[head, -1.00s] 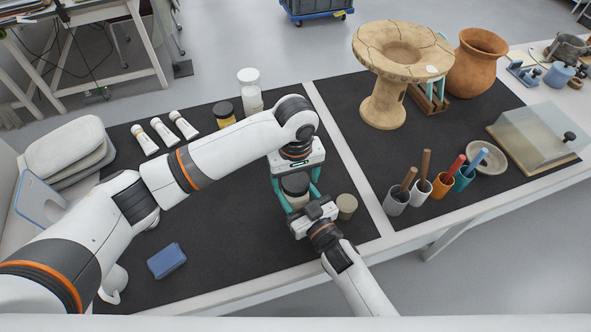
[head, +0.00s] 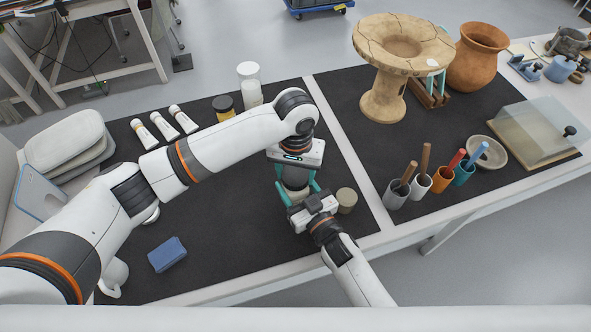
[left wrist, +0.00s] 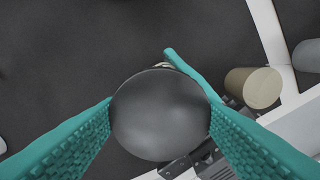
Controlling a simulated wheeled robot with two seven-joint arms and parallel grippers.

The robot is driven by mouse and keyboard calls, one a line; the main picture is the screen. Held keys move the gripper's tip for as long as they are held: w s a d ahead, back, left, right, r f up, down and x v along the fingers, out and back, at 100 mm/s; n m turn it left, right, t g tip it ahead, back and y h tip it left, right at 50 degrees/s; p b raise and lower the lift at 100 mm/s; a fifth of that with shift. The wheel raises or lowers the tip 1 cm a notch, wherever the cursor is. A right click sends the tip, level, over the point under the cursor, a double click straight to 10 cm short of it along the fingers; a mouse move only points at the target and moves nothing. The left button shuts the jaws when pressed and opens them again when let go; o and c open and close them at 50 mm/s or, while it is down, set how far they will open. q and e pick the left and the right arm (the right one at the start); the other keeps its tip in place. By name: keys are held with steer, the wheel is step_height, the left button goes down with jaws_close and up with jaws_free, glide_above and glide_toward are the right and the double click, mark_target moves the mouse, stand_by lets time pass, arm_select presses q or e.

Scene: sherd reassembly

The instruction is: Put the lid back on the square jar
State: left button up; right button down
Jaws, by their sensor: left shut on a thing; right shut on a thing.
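The dark round lid (left wrist: 160,115) fills the middle of the left wrist view, between the teal fingers of my left gripper (left wrist: 160,125). In the head view my left gripper (head: 296,186) points down and is shut on the lid (head: 295,177). The pale jar (head: 297,195) is just below the lid, mostly hidden by both grippers. My right gripper (head: 299,207) reaches in from the front and is shut on the jar; one of its teal fingers shows beyond the lid in the left wrist view. I cannot tell whether lid and jar touch.
A beige cylinder (head: 347,200) stands close to the right of my right gripper. A blue block (head: 167,254) lies at front left. Tool cups (head: 395,195), a large cracked clay stand (head: 385,95) and an orange pot (head: 478,60) are on the right. The dark mat's left middle is clear.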

arm_select(q)
steer(key=m, duration=0.8)
steer(key=shift+m, duration=0.3)
steer(key=m, duration=0.9)
steer(key=shift+m, duration=0.3)
steer(key=o, duration=1.2)
steer(key=shift+c, duration=0.2)
step_height(320, 180, up, 12)
